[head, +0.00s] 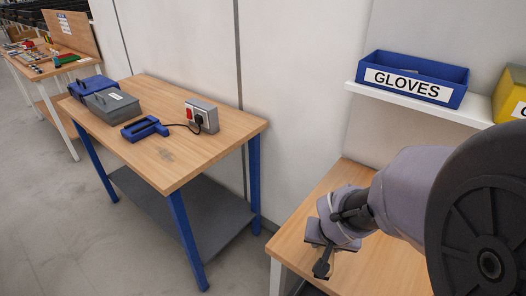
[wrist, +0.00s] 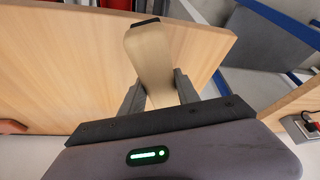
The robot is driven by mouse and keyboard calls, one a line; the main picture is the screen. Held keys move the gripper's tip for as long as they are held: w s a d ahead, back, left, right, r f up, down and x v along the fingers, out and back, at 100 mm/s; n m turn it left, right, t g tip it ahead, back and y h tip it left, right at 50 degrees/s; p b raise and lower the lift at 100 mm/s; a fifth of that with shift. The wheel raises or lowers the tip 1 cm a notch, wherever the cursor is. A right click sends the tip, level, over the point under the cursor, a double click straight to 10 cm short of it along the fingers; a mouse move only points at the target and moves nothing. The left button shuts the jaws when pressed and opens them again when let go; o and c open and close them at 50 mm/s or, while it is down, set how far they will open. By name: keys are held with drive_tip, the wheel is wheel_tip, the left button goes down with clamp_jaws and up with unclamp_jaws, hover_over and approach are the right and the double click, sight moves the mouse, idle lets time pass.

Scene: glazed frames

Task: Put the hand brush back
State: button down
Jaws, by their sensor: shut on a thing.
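My gripper (wrist: 158,82) is shut on a pale wooden piece with a dark far end, which I take to be the hand brush (wrist: 152,58). Its bristles cannot be made out. In the head view my gripper (head: 321,258) is over the left part of the near wooden bench (head: 300,230), and the brush cannot be told apart there. In the wrist view the wooden bench top (wrist: 55,60) lies beyond the brush. I cannot tell whether the brush touches it.
A blue GLOVES bin (head: 413,77) and a yellow bin (head: 510,95) stand on a white shelf (head: 420,104) above the bench. A second bench (head: 165,160) holds a grey toolbox (head: 111,105), a blue tool (head: 145,129) and a socket box (head: 202,115). Floor lies between the benches.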

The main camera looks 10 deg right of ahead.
drive_tip(key=w+d, duration=0.1)
drive_tip(key=w, duration=0.3)
drive_tip(key=w+f+b, duration=0.1)
drive_tip(key=w, duration=0.3)
drive_tip(key=w+d+b, duration=0.1)
drive_tip(key=w, duration=0.3)
drive_tip(key=shift+w+d+f, duration=0.15)
drive_tip(key=shift+d, duration=0.2)
drive_tip(key=shift+w+d+f, duration=0.1)
drive_tip(key=shift+w+f, duration=0.15)
drive_tip(key=shift+f+b, duration=0.95)
drive_tip(key=shift+f, duration=0.5)
drive_tip(key=shift+f, duration=0.15)
drive_tip(key=c, duration=0.9)
unclamp_jaws()
